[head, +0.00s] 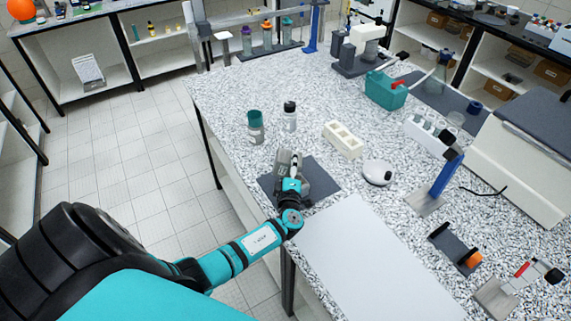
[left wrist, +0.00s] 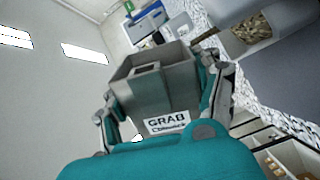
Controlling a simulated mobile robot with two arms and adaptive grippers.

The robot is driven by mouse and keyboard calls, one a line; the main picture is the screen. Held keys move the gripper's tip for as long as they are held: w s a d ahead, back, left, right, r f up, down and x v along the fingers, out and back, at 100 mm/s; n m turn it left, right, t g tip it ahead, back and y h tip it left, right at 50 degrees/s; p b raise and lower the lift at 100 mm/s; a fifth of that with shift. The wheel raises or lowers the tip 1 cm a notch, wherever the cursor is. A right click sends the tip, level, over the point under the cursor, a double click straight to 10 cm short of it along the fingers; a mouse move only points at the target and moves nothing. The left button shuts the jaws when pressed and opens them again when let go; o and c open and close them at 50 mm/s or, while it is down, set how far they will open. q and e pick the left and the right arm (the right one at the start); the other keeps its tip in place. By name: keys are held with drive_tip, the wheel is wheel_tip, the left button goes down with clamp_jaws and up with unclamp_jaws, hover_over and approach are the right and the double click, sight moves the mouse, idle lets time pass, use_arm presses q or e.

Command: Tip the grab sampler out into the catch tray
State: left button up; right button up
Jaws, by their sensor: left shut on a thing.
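My left gripper (head: 291,170) is over the dark mat near the left edge of the bench. It is shut on the grab sampler (head: 287,160), a grey metal box. In the left wrist view the sampler (left wrist: 150,90) is between the fingers (left wrist: 165,110), with its "GRAB" label towards the camera and its open end away. It looks tilted over. A light grey tray (left wrist: 262,45), probably the catch tray, shows at upper right with brown, gravel-like bits in it. I cannot make out this tray clearly in the head view. My right gripper is out of view.
The dark mat (head: 322,183) lies under the gripper. A large white panel (head: 365,265) fills the near bench.

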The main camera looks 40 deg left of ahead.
use_arm(q)
drive_tip(key=shift+r, duration=0.1)
idle(0.3)
drive_tip(key=shift+r+n, duration=0.15)
drive_tip(key=shift+n, duration=0.65)
drive_tip(key=n, duration=0.2)
drive_tip(key=r+n+b, duration=0.1)
drive_tip(key=n, duration=0.3)
drive_tip(key=n+b, duration=0.1)
drive_tip(key=shift+r+n, duration=0.35)
drive_tip(key=shift+n, duration=0.05)
wheel_tip(320, 180, up, 2)
drive_tip(key=n+b, duration=0.4)
drive_tip(key=n, duration=0.5)
drive_tip(key=shift+t, duration=0.3)
drive_tip(key=shift+r+n+b, duration=0.25)
drive_tip(key=shift+n+b, duration=0.1)
drive_tip(key=shift+n, duration=0.35)
drive_tip(key=shift+r+n, duration=0.25)
drive_tip(key=shift+n, duration=0.15)
